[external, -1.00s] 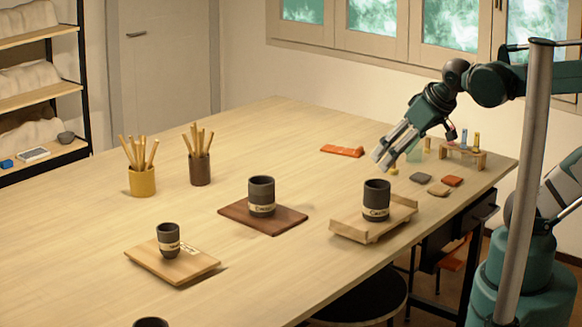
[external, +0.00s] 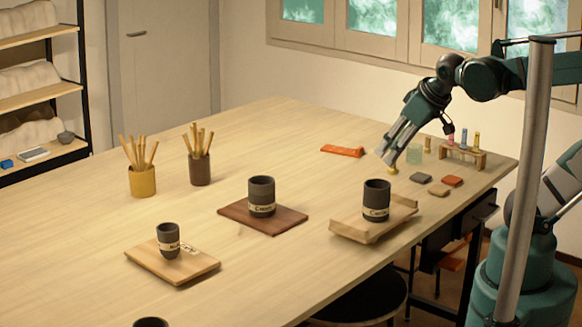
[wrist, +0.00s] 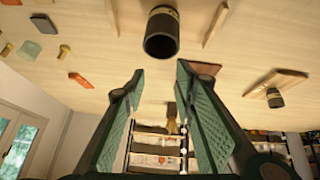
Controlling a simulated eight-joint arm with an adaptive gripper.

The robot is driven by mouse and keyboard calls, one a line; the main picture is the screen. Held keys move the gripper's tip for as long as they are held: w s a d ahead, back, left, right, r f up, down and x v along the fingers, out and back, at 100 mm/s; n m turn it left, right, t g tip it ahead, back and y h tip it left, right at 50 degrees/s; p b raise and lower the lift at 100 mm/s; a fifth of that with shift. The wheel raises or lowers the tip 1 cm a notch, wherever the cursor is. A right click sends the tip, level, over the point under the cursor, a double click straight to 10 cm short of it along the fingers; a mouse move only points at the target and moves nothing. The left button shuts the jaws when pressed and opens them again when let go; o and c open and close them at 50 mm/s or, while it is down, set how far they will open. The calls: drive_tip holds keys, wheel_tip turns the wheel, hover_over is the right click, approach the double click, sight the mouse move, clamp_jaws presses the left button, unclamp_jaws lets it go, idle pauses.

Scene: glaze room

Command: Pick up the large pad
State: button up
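Several pads lie at the right end of the table in the external view: a dark grey pad (external: 421,178), a tan pad (external: 438,190) and an orange-red pad (external: 453,181). A pale green square piece (external: 414,153) is behind them; it also shows in the wrist view (wrist: 30,50). A longer orange piece (external: 342,151) lies further left, also in the wrist view (wrist: 80,80). I cannot tell which is the large pad. My gripper (external: 385,158) is above the table between the orange piece and the green one. In the wrist view its fingers (wrist: 158,76) are apart and empty.
A small rack (external: 463,154) with coloured vials stands behind the pads. A wooden tray (external: 350,236) with a dark cup (external: 376,200) is in front of my gripper. A brown board (external: 285,228) and a light board (external: 180,277) carry cups further left. The table's middle back is clear.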

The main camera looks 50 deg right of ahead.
drive_tip(key=w+d+r+n+g+h+p, duration=0.1)
drive_tip(key=w+d+n+p, duration=0.1)
drive_tip(key=w+d+n, duration=0.35)
drive_tip(key=n+g+h+p, duration=0.3)
drive_tip(key=n+g+p, duration=0.25)
drive_tip(key=n, duration=0.65)
hover_over(393, 168)
drive_tip(key=a, duration=0.2)
wheel_tip(393, 168, down, 14)
drive_tip(key=shift+a+r+m, duration=0.1)
drive_tip(key=shift+m, duration=0.15)
drive_tip(key=shift+x, duration=1.3)
drive_tip(key=shift+x, duration=2.6)
